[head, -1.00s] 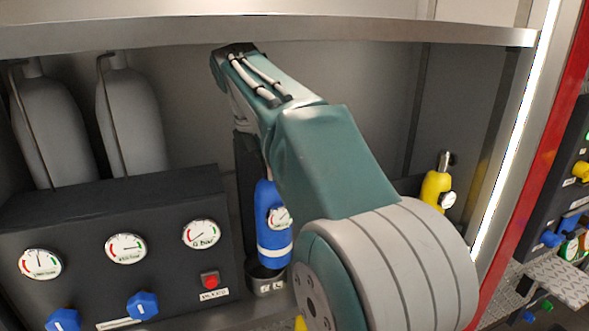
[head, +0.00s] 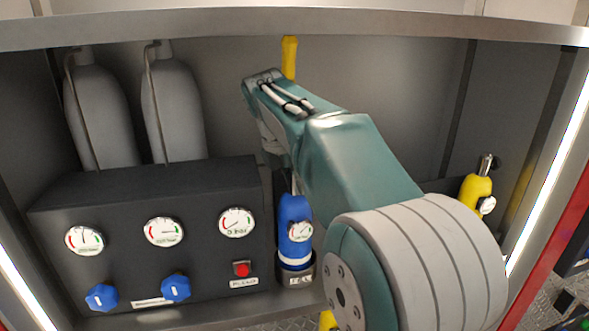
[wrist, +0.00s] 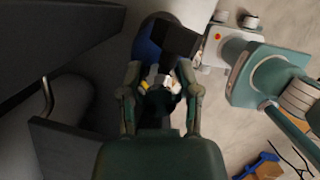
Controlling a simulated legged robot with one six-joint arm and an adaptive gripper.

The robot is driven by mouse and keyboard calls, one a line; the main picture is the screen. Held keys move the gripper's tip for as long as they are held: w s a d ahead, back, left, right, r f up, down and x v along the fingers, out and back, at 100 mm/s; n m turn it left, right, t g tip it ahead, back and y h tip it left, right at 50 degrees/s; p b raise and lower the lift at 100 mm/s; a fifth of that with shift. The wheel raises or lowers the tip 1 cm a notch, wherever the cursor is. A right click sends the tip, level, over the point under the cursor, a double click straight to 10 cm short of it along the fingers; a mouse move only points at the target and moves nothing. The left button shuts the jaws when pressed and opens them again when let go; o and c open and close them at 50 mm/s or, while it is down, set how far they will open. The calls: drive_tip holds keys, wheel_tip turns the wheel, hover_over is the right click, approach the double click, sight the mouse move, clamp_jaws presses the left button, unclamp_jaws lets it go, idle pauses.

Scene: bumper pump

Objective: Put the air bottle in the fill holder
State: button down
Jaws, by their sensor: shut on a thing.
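The blue air bottle (head: 293,212), with a white band and a small gauge, stands upright beside the dark panel in the head view. Its lower end is at the fill holder (head: 300,276), a grey cup with a label, and appears to sit inside its rim; the exact depth is hidden. In the wrist view the bottle's blue body (wrist: 147,45) shows beyond my gripper (wrist: 162,92). The fingers are closed around the bottle's top end, near the valve and gauge. In the head view my arm hides most of the gripper.
The panel (head: 150,235) with gauges, blue knobs and a red button stands left of the holder. Two grey cylinders (head: 172,110) are behind it. A yellow bottle (head: 474,192) stands at the right. A metal shelf edge (head: 300,27) runs above my arm.

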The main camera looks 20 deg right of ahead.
drive_tip(key=shift+f, duration=0.65)
drive_tip(key=shift+c, duration=1.5)
unclamp_jaws()
drive_tip(key=shift+f, duration=0.2)
drive_tip(key=v, duration=0.7)
drive_tip(key=shift+a+r, duration=0.1)
drive_tip(key=shift+r, duration=0.25)
drive_tip(key=shift+s, duration=0.1)
